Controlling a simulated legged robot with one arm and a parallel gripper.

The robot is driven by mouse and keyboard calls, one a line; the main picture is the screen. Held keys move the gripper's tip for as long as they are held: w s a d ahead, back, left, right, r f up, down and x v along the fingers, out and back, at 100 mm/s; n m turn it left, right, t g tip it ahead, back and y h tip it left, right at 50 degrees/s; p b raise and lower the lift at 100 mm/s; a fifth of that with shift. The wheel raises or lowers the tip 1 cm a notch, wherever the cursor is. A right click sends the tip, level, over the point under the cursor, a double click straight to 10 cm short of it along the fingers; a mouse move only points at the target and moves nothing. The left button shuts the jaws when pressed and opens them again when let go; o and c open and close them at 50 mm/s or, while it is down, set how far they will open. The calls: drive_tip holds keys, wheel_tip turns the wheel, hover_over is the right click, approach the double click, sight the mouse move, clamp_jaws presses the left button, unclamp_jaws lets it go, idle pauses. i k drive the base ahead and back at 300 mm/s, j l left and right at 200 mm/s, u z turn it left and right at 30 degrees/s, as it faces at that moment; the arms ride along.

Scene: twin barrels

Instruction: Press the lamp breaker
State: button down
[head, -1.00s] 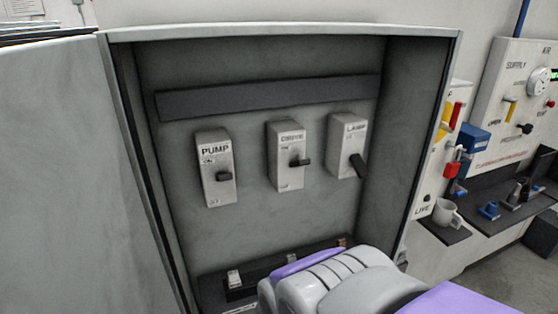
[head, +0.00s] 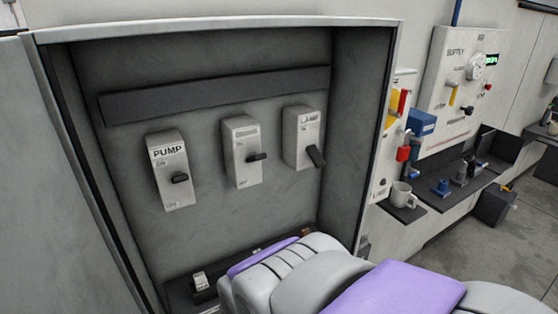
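The lamp breaker (head: 300,138) is a pale grey block labelled LAMP, at the right end of a row of breakers inside an open grey cabinet. Its dark lever (head: 316,156) sticks out and points down to the right. My gripper (head: 262,268) seems to be the grey ribbed end with a purple strip at the bottom of the head view, below the breakers. It looks apart from the lamp breaker. I see it from behind, so its fingertips are hidden.
The PUMP breaker (head: 169,170) and DRIVE breaker (head: 241,151) stand left of the lamp one. A dark ledge (head: 181,290) crosses the cabinet bottom. The cabinet's right wall (head: 358,120) stands close beside the lamp breaker. A white mug (head: 402,195) sits on a shelf outside.

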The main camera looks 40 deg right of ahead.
sight(315, 155)
drive_tip(key=k+l+u, duration=0.1)
drive_tip(key=k, duration=0.45)
drive_tip(key=k+l+u, duration=0.15)
drive_tip(key=k, duration=0.4)
